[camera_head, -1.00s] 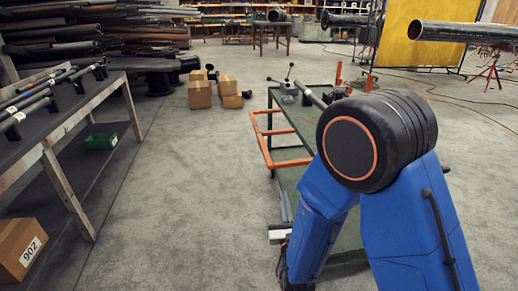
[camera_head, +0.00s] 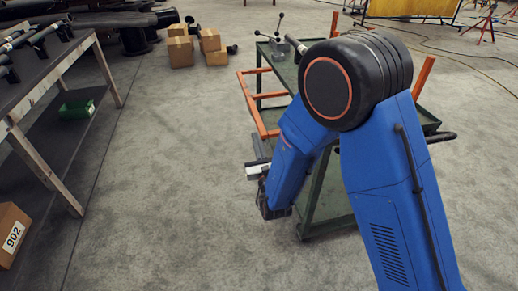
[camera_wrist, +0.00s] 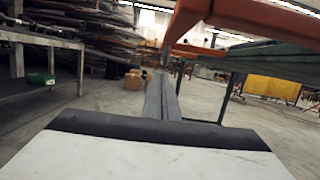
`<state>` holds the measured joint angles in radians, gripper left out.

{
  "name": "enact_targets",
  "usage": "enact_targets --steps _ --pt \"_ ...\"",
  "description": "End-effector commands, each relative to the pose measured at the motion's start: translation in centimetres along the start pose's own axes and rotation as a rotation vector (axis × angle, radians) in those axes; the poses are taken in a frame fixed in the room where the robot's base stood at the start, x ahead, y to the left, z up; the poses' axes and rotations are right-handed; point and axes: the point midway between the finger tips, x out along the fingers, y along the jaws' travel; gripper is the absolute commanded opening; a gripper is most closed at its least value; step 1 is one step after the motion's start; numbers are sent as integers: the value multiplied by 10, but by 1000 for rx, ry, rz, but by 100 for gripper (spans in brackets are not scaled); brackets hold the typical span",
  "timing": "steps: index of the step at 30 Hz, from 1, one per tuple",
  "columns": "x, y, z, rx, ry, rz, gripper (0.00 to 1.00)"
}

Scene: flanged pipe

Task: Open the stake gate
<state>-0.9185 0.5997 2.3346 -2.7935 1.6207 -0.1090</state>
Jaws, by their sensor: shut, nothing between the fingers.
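The stake gate is an orange bar frame (camera_head: 250,103) on the left side of a green cart in the head view. It stands out at the cart's side. In the wrist view an orange bar of the gate (camera_wrist: 255,22) crosses the upper right, close to the camera. My gripper (camera_head: 257,140) is beside the gate's lower near corner in the head view. Its fingers (camera_wrist: 162,92) are together and empty in the wrist view, pointing forward below and left of the orange bar. I cannot tell whether they touch it. My arm hides part of the cart.
The green cart (camera_head: 318,200) carries a black-knobbed tool (camera_head: 279,40) on top. A workbench (camera_head: 70,70) with pipes stands on the left, with a green bin (camera_head: 77,109) beneath. Cardboard boxes (camera_head: 181,51) sit behind. The floor between bench and cart is clear.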

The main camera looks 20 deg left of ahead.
Motion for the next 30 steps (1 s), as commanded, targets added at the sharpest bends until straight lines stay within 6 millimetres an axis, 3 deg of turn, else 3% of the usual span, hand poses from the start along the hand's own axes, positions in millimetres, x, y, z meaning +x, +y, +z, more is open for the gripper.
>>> enact_targets --steps 5,15,30 --pt "32 -1 1 1 -2 -3 0" --pt "38 0 35 2 0 -1 0" --pt "39 0 39 4 0 -1 0"
